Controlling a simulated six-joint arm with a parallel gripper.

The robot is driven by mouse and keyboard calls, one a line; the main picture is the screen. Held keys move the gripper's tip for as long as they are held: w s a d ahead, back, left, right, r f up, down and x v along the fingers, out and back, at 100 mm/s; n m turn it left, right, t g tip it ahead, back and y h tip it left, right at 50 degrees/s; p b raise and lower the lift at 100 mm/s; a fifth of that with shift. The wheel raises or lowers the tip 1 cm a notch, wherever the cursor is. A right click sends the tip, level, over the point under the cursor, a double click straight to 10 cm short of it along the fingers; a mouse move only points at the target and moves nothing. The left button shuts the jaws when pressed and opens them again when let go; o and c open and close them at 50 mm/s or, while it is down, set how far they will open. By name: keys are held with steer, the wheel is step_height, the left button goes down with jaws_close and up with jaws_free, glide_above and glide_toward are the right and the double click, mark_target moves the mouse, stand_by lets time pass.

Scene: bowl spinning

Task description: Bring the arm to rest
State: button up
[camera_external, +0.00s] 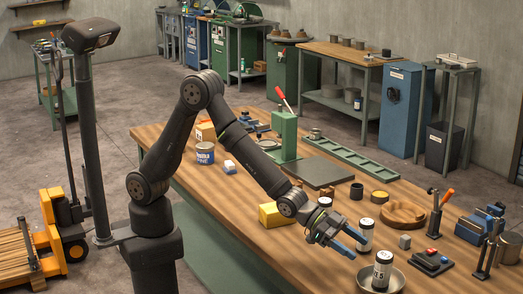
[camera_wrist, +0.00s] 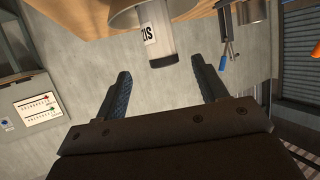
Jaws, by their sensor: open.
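My gripper (camera_external: 357,247) is at the end of my outstretched arm, above the front right part of the wooden workbench (camera_external: 222,183). Its two blue fingers are apart with nothing between them; the wrist view also shows the open gripper (camera_wrist: 160,66). A shallow metal bowl (camera_external: 400,284) sits on the bench just in front of and below the fingers.
Another white can (camera_external: 366,236) stands close behind the fingers.

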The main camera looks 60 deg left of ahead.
mark_target(389, 265)
stand_by(0.4)
steer(key=x, duration=1.2)
steer(key=shift+d, duration=0.15)
steer(key=shift+r, duration=0.8)
steer(key=shift+f, duration=0.1)
